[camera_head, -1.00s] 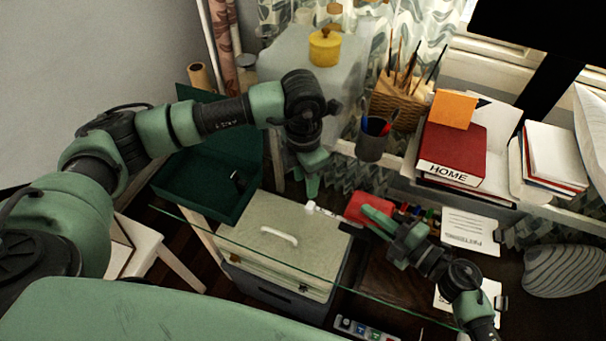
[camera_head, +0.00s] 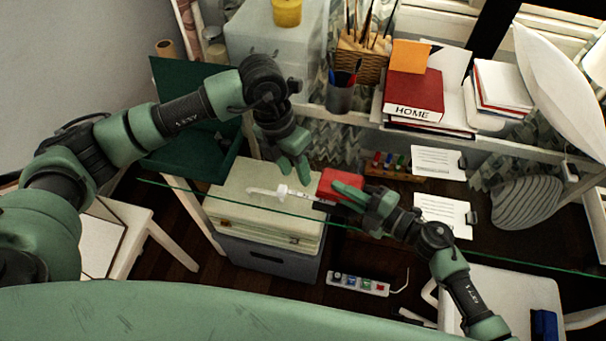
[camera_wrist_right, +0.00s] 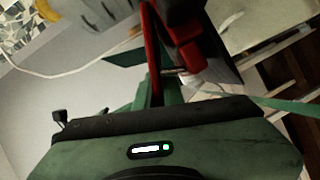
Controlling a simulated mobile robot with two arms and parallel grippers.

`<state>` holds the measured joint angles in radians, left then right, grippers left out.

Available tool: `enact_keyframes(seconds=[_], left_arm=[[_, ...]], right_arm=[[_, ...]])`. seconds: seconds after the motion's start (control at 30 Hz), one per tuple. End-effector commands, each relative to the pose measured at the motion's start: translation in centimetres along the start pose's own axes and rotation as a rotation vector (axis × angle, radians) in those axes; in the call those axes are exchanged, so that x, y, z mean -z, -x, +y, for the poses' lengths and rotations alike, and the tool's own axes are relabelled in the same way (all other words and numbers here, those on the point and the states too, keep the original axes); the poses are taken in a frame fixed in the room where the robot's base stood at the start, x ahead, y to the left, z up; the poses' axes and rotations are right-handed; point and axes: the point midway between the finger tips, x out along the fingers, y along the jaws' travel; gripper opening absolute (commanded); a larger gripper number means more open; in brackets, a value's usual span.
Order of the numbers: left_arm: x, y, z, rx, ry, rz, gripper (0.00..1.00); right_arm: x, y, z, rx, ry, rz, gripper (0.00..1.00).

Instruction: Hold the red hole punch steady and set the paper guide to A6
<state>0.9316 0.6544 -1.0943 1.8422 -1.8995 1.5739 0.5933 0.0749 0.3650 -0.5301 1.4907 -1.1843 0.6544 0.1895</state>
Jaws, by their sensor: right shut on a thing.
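The red hole punch (camera_head: 338,184) is held up in front of the desk shelf. My right gripper (camera_head: 352,191) is shut on its right side; the punch also shows red, close up, in the right wrist view (camera_wrist_right: 153,55). A thin pale strip, seemingly the paper guide (camera_head: 312,197), sticks out left from the punch, with a white piece (camera_head: 283,191) near its outer end. Its size marks are too small to read. My left gripper (camera_head: 296,176) points down just above the strip, its fingers apart and empty. I cannot tell whether it touches the strip.
A glass edge (camera_head: 400,240) crosses in front of the arms. A pale lidded box (camera_head: 250,215) stands below the punch. Behind are a pen cup (camera_head: 340,95), a red HOME book (camera_head: 412,95) and a rack of coloured markers (camera_head: 388,165). A power strip (camera_head: 358,284) lies lower down.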

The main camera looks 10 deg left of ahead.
Motion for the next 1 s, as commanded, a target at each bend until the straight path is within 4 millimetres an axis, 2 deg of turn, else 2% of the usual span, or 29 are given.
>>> enact_keyframes(seconds=[0.27, 0.33, 0.8, 1.0], left_arm=[[0.6, 2.3, 5.1, -0.205, 0.345, 0.024, 0.4], [0.9, 0.8, 5.8, -0.224, 0.382, 0.029, 0.4], [1.5, -8.5, 7.6, -0.218, 0.374, 0.029, 0.4], [0.2, -10.4, 4.2, -0.217, 0.368, 0.031, 0.4]], right_arm=[[-0.1, 0.0, 0.0, 0.0, 0.0, -0.003, 0.0], [-0.1, 0.0, 0.0, 0.0, 0.0, -0.003, 0.0], [-0.1, 0.0, 0.0, 0.0, 0.0, -0.003, 0.0], [0.0, 0.0, -0.1, -0.001, -0.003, 0.0, 0.0]])
